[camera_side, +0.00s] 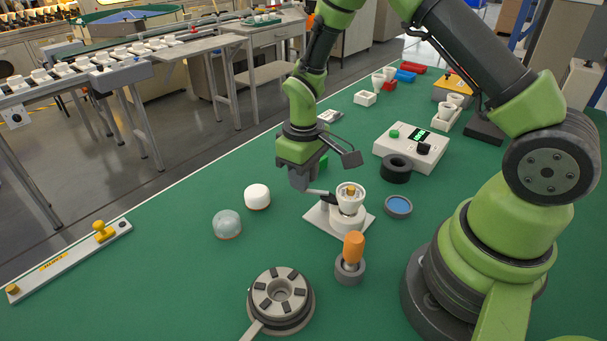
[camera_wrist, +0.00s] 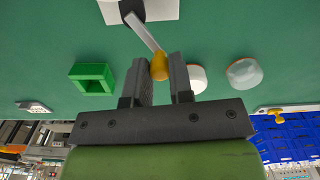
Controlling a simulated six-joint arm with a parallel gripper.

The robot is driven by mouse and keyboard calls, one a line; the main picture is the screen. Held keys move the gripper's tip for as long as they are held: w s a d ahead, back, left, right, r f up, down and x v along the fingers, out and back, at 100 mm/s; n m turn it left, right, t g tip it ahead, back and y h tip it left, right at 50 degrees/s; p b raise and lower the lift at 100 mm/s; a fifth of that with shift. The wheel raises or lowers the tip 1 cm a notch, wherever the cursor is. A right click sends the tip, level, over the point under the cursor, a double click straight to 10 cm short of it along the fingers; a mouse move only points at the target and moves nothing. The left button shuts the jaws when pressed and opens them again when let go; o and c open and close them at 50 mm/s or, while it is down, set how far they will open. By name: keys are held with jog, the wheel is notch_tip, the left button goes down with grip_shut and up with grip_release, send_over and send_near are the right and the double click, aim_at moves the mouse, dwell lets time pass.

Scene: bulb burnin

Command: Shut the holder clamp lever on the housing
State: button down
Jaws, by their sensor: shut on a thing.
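The white holder (camera_side: 322,217) stands on the green bench with its flat base plate, which shows at the top edge of the wrist view (camera_wrist: 160,9). The white cup-shaped housing (camera_side: 350,193) sits upright in it, with a brass-coloured piece in its mouth. The clamp lever (camera_side: 318,192) sticks out from the holder towards my gripper (camera_side: 304,186). In the wrist view the grey lever (camera_wrist: 143,33) ends in a yellow knob (camera_wrist: 160,68) between my two fingers (camera_wrist: 163,62), which are shut on it. The finger contact is partly hidden in the side view.
A white dome (camera_side: 257,196) and a clear dome (camera_side: 227,224) stand left of the holder. An orange-handled tool (camera_side: 353,250) stands in front. A green square frame (camera_wrist: 92,78) lies near my gripper. A round grey fixture (camera_side: 281,299) is at the front. A black ring (camera_side: 396,168) is behind right.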

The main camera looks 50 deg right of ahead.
jog(key=shift+w, duration=0.1)
jog(key=c, duration=1)
grip_release()
notch_tip(320, 180, up, 10)
jog(key=s+a+r+m+t+y, duration=0.1)
jog(key=s+a+r+m+t, duration=0.1)
jog(key=s+r, duration=0.5)
jog(key=s+a+r+m+t+y, duration=0.1)
jog(key=s+a+r+m+t, duration=0.1)
jog(key=s+r+t, duration=0.3)
jog(key=s+r+m, duration=0.1)
jog(key=s+r, duration=0.2)
jog(key=s, duration=0.2)
jog(key=shift+s, duration=0.15)
